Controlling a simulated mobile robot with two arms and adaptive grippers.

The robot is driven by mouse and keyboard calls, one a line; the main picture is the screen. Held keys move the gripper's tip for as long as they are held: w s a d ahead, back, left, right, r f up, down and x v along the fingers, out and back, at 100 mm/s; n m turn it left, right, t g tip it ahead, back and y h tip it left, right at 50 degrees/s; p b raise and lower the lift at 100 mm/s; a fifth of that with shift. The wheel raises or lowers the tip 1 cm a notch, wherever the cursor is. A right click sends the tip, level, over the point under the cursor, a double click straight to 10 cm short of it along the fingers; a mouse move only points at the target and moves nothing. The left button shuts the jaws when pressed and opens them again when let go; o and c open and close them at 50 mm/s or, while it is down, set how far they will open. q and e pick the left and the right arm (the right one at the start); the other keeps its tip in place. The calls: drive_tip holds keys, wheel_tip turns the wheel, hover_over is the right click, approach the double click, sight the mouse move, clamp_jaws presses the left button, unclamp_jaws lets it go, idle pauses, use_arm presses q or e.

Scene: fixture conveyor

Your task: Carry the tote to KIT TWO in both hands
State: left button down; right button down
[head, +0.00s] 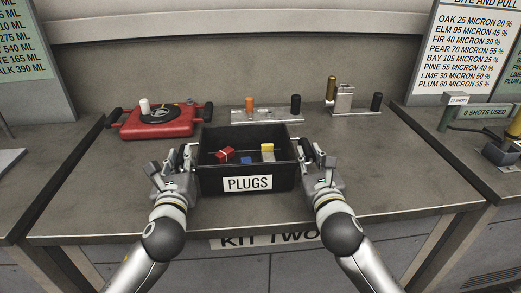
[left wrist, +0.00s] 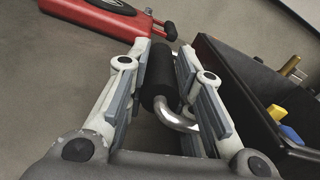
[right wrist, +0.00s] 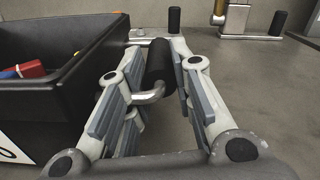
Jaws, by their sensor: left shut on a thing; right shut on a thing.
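The tote (head: 208,181) is a black open bin with a white PLUGS label (head: 247,183) on its front. It is over the worktop marked KIT TWO (head: 265,240); I cannot tell whether it rests on it. Inside lie red, blue and yellow pieces. My left gripper (head: 182,160) is shut on the tote's left handle, a dark grip on a metal bar (left wrist: 160,78). My right gripper (head: 316,160) is shut on the matching right handle (right wrist: 158,62). The tote looks level between both grippers.
Behind the tote are a red device (head: 178,127) with a round black top, a grey plate (head: 268,115) with orange and black posts, and a brass-and-metal fixture (head: 343,100). The worktop is clear at right (head: 400,165) and front left. Side benches flank it across gaps.

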use_arm(q)
drive_tip(key=shift+a+f+b, duration=0.1)
drive_tip(key=shift+f+b, duration=0.45)
use_arm(e)
drive_tip(key=shift+d+f, duration=0.1)
drive_tip(key=shift+f, duration=0.5)
use_arm(q)
drive_tip(key=c, duration=1.3)
unclamp_jaws()
use_arm(e)
drive_tip(key=c, duration=1.3)
unclamp_jaws()
use_arm(q)
drive_tip(key=shift+o, duration=0.2)
drive_tip(key=s, duration=0.8)
drive_tip(key=shift+d+f, duration=0.1)
drive_tip(key=shift+d, duration=0.25)
use_arm(e)
drive_tip(key=shift+o, duration=0.2)
drive_tip(key=shift+s, duration=0.1)
drive_tip(key=s, duration=1.2)
drive_tip(key=shift+d, duration=0.3)
